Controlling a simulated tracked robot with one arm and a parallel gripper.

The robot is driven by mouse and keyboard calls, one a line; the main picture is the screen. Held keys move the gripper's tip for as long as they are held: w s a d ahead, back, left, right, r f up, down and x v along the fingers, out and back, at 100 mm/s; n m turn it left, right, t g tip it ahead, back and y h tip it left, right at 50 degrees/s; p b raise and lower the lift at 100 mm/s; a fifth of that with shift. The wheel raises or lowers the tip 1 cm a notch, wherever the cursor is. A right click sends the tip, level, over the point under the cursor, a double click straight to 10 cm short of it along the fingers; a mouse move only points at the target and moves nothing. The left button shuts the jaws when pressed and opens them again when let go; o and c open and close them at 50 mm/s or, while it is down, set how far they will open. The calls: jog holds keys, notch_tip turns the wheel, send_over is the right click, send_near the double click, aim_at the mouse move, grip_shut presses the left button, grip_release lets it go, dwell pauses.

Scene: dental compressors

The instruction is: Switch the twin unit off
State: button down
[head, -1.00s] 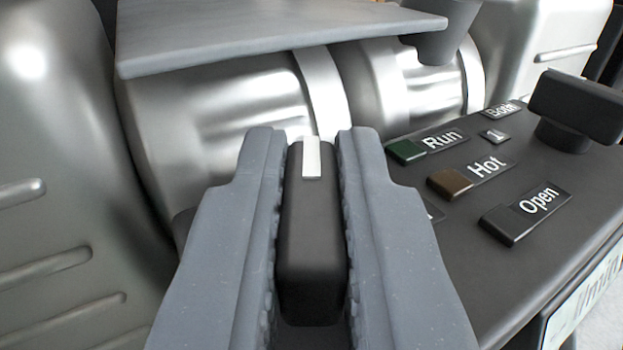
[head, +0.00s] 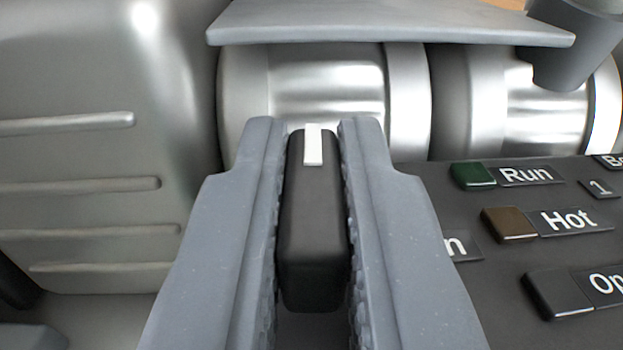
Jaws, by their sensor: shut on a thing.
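My gripper (head: 312,135) is in the middle of the head view, its two grey fingers on either side of a black knob (head: 312,235) with a white pointer mark at its far end. It is shut on this knob. The white mark points away from me, up the picture. The dark control panel (head: 470,300) of the unit lies to the right, partly hidden behind the right finger. It carries a green Run lamp (head: 472,176), a brown Hot lamp (head: 508,225) and a dark Open lamp (head: 558,294). A label left of these is mostly covered, with only an "n" showing.
Silver motor cylinders (head: 325,90) stand behind the panel, under a grey plate (head: 390,24). A large ribbed silver housing (head: 90,150) fills the left side. A grey cylindrical part (head: 575,50) hangs at the upper right.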

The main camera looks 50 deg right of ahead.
jog(key=shift+s+d+n+t+y, duration=0.1)
jog(key=shift+n+t+y, duration=0.4)
jog(key=shift+t, duration=0.1)
jog(key=c, duration=1.5)
grip_release()
jog(key=shift+o, duration=0.2)
jog(key=p+v, duration=0.3)
jog(key=v, duration=1)
jog(key=shift+s+a, duration=0.3)
